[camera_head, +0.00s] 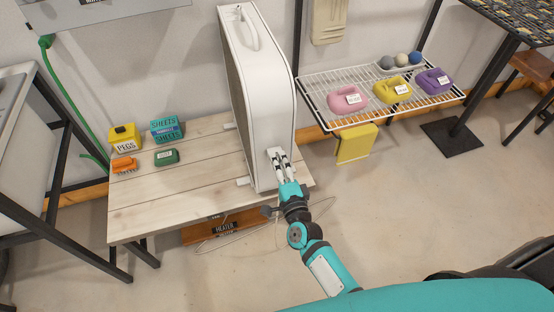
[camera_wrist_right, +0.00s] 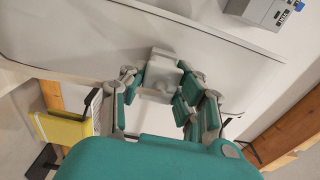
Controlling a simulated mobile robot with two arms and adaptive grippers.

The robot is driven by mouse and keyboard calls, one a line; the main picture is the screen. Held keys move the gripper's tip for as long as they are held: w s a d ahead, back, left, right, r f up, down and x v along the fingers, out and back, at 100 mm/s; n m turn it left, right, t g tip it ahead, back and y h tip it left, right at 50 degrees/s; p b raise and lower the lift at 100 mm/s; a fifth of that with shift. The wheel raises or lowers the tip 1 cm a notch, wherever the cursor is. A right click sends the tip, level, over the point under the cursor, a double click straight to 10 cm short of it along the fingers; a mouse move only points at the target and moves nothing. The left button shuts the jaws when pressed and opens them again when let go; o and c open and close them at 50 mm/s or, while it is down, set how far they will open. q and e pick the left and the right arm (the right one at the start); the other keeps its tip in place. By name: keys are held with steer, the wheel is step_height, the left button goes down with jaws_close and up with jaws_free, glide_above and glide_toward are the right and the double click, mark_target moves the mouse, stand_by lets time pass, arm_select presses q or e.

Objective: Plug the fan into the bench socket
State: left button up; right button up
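A tall white appliance (camera_head: 262,95) with a handle on top stands upright on the wooden bench (camera_head: 150,205); I cannot tell whether it is the fan. My right gripper (camera_head: 280,163) is at the lower front of its narrow side. In the right wrist view my right gripper (camera_wrist_right: 162,88) has its fingers on both sides of a pale grey block (camera_wrist_right: 160,72), shut on it. The block, which looks like a plug, lies against the white panel; I cannot tell whether it is seated there. A cable (camera_head: 262,222) hangs below the bench. My left gripper is out of view.
A yellow box (camera_head: 125,138), a teal box (camera_head: 167,130), a green block (camera_head: 166,157) and an orange brush (camera_head: 123,164) occupy the bench's left. A grey labelled box (camera_wrist_right: 265,12) shows in the wrist view.

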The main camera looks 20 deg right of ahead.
jaws_close()
steer(key=shift+s, duration=0.7)
steer(key=shift+s+p, duration=0.45)
steer(key=shift+s, duration=0.75)
